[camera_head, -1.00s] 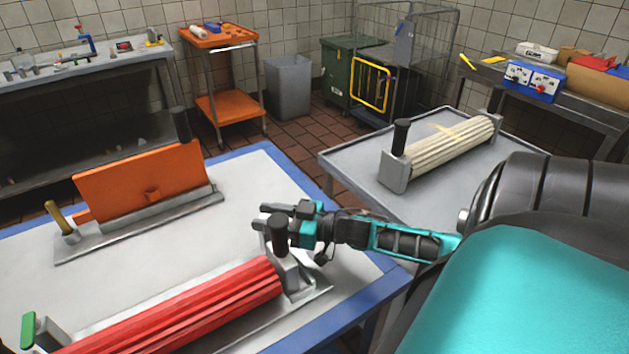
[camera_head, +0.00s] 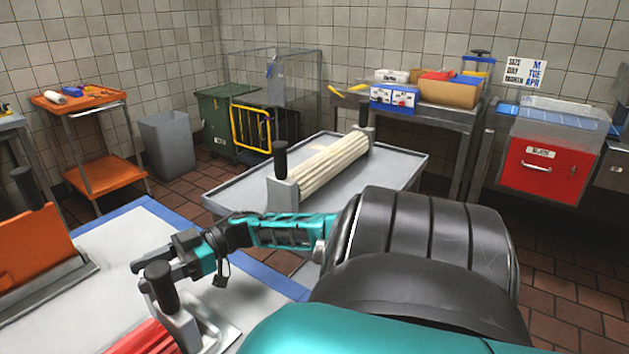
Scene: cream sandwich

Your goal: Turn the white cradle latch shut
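The white ribbed roller (camera_head: 328,165) lies in a grey cradle on the grey table behind my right arm. An upright black handle (camera_head: 280,161) stands on the grey block at its near left end, and another dark handle (camera_head: 363,113) stands at its far end. I cannot tell which is the latch or how it is set. My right gripper (camera_head: 140,277) is at the lower left, well away from the white cradle. Its fingers look apart and empty, close to the black handle (camera_head: 161,286) of the red cradle; contact is unclear. My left gripper is out of view.
The red roller (camera_head: 146,338) and orange plate (camera_head: 32,246) are on the blue-edged table (camera_head: 130,226). A floor gap separates it from the grey table (camera_head: 401,172). A green bin and wire cage stand behind; a red drawer unit (camera_head: 545,165) is right.

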